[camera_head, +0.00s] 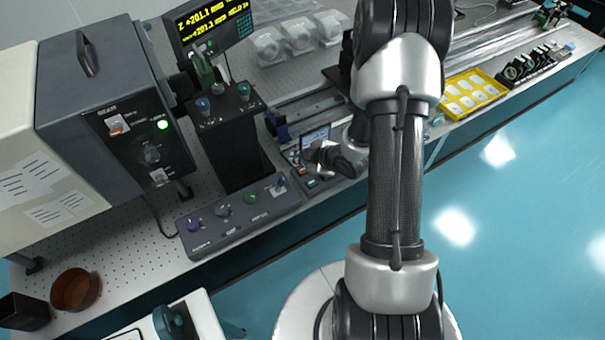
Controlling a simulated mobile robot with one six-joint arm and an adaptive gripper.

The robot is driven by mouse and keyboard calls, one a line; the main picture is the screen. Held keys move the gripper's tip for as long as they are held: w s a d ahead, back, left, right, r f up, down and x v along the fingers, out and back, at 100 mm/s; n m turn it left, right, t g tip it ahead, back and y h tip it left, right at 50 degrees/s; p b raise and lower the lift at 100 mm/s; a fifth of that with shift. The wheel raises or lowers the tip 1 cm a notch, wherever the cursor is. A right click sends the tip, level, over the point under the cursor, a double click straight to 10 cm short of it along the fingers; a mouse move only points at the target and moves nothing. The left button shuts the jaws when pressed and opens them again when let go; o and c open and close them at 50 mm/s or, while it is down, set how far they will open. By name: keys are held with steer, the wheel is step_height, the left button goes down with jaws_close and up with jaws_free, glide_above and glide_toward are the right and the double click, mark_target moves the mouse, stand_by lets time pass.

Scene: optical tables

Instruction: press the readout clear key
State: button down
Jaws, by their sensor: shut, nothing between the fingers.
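A tilted readout (213,22) with yellow digits stands at the back, upper left of centre; part of its lower side is hidden by hardware in front of it. A small console with a lit bluish screen (315,137) sits at the bench's front part. An orange key (300,172) and a teal key (312,184) show on it. No label is legible, so I cannot tell which key is the clear key. My gripper (317,152) is shut and empty, over or beside this console, covering part of it. Contact with a key cannot be made out.
A grey control panel (243,229) with several knobs lies to the left, before a black post unit (233,150). A large grey instrument box (110,85) stands further left. A yellow tray (470,93) sits right of my arm. The floor at right is clear.

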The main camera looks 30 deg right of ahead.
mark_target(301, 172)
steer(key=shift+f+b, duration=0.6)
steer(key=shift+f, duration=0.45)
steer(key=shift+f, duration=0.1)
stand_by(0.5)
steer(key=shift+f+b, duration=0.35)
steer(key=shift+b, duration=0.15)
steer(key=shift+f+b, duration=0.4)
stand_by(0.5)
steer(key=shift+r+p, duration=0.6)
steer(key=shift+r, duration=0.25)
steer(key=shift+r+p, duration=1.9)
steer(key=shift+r, duration=0.65)
